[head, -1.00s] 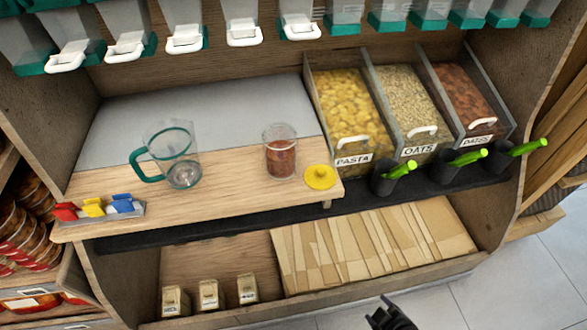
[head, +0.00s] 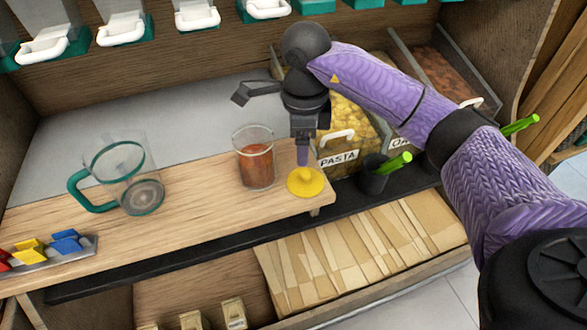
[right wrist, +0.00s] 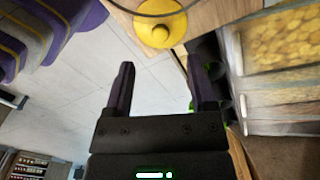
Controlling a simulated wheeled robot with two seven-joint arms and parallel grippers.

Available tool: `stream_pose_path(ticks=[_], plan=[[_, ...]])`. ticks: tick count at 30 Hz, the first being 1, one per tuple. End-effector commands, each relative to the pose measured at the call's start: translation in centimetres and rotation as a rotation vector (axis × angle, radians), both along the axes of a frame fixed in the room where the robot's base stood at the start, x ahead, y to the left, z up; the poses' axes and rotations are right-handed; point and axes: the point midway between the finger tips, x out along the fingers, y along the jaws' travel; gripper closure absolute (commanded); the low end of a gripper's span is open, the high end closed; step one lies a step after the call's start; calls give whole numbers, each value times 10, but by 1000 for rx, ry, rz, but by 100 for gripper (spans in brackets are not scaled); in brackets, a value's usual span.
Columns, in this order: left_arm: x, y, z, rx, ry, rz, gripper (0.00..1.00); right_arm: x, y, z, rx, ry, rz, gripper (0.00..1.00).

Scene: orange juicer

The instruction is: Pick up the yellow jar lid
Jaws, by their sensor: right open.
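The yellow jar lid (head: 305,182) lies flat on the wooden counter near its front right corner, with a small knob on top. My right gripper (head: 303,158) points down just above the lid in the head view. In the right wrist view its two fingers (right wrist: 158,92) are apart with nothing between them, and the lid (right wrist: 160,30) shows beyond them at the top. The glass jar (head: 254,160) with reddish-brown contents stands upright just left of the lid and gripper. My left gripper is not in view.
The pasta bin (head: 350,120) and black scoop holders with green handles (head: 398,162) are close on the right. Dispensers with white handles (head: 198,18) hang above.

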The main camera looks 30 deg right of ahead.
Motion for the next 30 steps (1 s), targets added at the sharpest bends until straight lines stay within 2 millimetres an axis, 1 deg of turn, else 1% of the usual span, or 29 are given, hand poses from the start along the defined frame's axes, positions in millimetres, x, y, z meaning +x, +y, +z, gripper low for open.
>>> stream_pose_path(ticks=[1,5,10,12,17,20,21,23,24,26,27,28,30], plan=[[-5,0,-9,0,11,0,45,0,0,-18,2,6,0,28],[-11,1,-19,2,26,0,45,-1,-2,-37,2,5,-1,28],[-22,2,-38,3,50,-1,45,-4,-6,-72,4,8,-1,28],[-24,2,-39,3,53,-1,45,-3,-6,-77,4,4,-2,28],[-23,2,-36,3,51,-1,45,-3,-6,-73,5,0,-2,28],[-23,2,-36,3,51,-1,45,-3,-6,-73,5,0,-2,47],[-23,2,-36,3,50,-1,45,-3,-6,-73,6,-1,-2,56],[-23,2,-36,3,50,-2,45,-3,-6,-73,6,-1,-2,68],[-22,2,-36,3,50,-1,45,-3,-6,-73,6,-1,-2,77],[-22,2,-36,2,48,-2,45,-3,-6,-73,6,0,-2,90],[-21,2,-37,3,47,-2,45,-3,-6,-73,6,0,-2,98],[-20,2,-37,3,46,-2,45,-3,-6,-73,6,0,-2,100],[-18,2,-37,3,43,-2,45,-3,-6,-73,6,0,-2,100]])
